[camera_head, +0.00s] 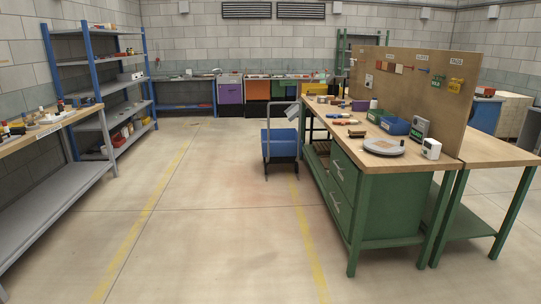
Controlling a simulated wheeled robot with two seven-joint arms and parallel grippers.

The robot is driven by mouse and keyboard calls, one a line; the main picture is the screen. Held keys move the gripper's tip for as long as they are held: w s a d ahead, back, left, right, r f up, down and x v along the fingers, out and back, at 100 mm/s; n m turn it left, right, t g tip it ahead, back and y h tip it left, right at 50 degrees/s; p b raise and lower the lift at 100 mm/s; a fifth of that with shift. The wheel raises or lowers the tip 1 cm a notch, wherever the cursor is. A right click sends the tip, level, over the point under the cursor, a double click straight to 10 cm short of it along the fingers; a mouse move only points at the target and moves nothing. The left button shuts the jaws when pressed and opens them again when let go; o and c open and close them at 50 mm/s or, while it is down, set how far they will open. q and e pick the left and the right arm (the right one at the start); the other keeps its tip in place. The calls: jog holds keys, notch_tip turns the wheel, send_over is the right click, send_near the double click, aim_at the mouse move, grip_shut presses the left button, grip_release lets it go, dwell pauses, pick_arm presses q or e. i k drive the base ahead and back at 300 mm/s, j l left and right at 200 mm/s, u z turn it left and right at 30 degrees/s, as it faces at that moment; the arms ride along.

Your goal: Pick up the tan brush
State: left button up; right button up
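I cannot single out the tan brush for sure at this distance. A small brown item (357,133) lies near the left edge of the wooden top of the green workbench (431,158), and it may be the brush. Several other small tools lie farther back on the same top, too small to name. Neither of my grippers shows in the head view.
The workbench top also bears a round grey plate (384,147), a blue bin (395,126) and a white device (431,149). A blue cart (282,143) stands left of the bench. Shelves (100,85) line the left wall. The middle floor is clear.

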aim_at(357, 133)
jog(key=i, duration=0.85)
jog(key=i+z, duration=0.15)
jog(key=i, duration=0.65)
jog(key=i+j, duration=0.15)
jog(key=i, duration=0.7)
jog(key=i+z, duration=0.25)
jog(key=i, duration=0.3)
jog(key=i+z, duration=0.2)
jog(key=i, duration=0.4)
jog(key=i+j+z, duration=0.25)
jog(key=i, duration=0.3)
